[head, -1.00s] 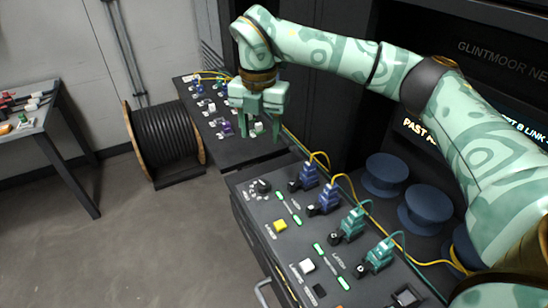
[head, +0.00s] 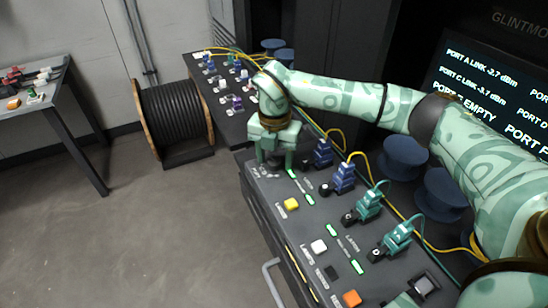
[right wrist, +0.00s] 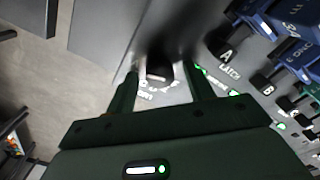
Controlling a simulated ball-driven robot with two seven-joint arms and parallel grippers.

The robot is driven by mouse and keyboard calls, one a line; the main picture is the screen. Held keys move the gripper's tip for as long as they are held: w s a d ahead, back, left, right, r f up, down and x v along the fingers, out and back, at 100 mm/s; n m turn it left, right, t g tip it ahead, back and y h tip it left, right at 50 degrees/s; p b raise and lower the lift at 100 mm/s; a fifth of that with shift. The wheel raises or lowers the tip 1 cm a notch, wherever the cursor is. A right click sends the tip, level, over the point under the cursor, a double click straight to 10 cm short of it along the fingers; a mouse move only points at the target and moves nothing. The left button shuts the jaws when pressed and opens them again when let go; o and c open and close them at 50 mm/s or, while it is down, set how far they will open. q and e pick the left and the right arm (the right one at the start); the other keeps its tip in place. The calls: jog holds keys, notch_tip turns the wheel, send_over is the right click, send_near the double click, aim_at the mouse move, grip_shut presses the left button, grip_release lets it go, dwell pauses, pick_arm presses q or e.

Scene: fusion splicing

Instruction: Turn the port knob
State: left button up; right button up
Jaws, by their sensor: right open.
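The port knob (right wrist: 159,70) is a dark knob at the near-left corner of the dark console (head: 335,225). In the right wrist view it sits between the two fingers, with white dial markings around it. In the head view my right gripper mostly hides it. My right gripper (head: 275,163) points down over that corner; its fingers (right wrist: 160,75) are open, one on each side of the knob. I cannot tell whether they touch it. My left gripper is not in view.
Close to the right gripper stand blue connectors (head: 342,178) and teal connectors (head: 369,205) with yellow and teal cables. A yellow button (head: 292,204) and a white button (head: 319,246) are nearer the front. A cable reel (head: 175,118) stands on the floor at left.

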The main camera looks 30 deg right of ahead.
jog(key=shift+c, duration=0.3)
jog(key=c, duration=0.9)
jog(key=shift+r+n+p, duration=0.2)
jog(key=shift+n+p, duration=0.4)
jog(key=shift+p, duration=0.2)
jog(key=n+p, duration=0.3)
jog(key=shift+r, duration=0.1)
jog(key=n+p, duration=0.3)
jog(key=n, duration=0.1)
jog(key=shift+n, duration=0.3)
jog(key=shift+f+n+p, duration=0.2)
jog(key=shift+n+p, duration=0.75)
jog(key=shift+n, duration=0.45)
